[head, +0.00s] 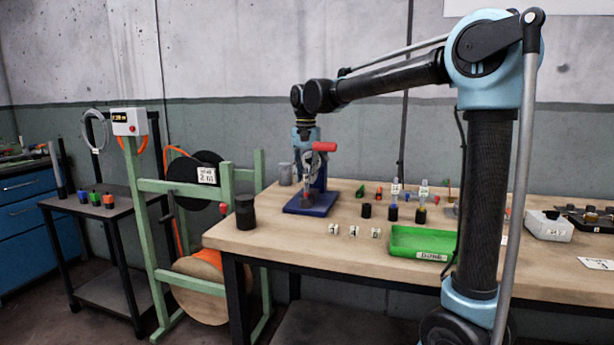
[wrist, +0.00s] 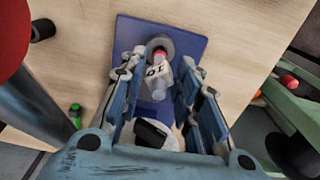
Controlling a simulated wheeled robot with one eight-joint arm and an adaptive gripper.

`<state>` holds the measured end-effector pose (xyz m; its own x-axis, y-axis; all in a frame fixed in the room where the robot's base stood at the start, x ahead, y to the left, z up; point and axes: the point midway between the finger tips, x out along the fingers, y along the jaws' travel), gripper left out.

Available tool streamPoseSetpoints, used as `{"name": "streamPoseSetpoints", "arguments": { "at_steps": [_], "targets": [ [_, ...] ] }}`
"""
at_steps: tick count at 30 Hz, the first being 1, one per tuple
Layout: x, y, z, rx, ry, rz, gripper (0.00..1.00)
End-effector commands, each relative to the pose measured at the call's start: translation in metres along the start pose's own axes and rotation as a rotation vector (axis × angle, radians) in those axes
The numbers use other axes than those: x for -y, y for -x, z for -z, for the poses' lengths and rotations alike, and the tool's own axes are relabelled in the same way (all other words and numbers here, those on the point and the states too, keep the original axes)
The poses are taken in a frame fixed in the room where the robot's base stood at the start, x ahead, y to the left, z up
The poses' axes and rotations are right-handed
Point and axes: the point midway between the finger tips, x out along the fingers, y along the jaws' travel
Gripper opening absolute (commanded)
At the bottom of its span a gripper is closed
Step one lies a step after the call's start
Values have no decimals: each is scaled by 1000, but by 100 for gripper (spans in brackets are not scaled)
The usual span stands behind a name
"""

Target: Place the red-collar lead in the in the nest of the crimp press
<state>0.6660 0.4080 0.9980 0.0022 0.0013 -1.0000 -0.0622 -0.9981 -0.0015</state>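The crimp press has a blue base plate (head: 303,207) and a red handle (head: 324,146) at the table's left part. In the wrist view its blue base (wrist: 195,45) carries a round grey seat, the apparent nest (wrist: 160,42). A lead with a red collar (wrist: 160,53) and a white "10" tag (wrist: 155,71) lies with its red end at this seat. How deep it sits cannot be told. My gripper (wrist: 158,68) is over the base, its fingers apart on either side of the lead, with a visible gap. In the head view my gripper (head: 309,200) points down at the press.
A green tray (head: 420,243) marked DONE stands to the right. Several small pots and colored parts stand behind it. A black cylinder (head: 245,212) is at the table's left edge. A green reel rack (head: 145,200) stands left of the table.

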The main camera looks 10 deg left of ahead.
Motion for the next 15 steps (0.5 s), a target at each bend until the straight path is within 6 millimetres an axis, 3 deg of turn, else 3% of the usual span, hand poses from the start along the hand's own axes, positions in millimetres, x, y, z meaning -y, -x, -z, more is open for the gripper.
{"name": "streamPoseSetpoints", "arguments": {
  "at_steps": [8, 15],
  "targets": [
    [0, 14, 0, 0, 0, 0, 30],
    [0, 58, 0, 0, 0, 0, 30]
  ]
}}
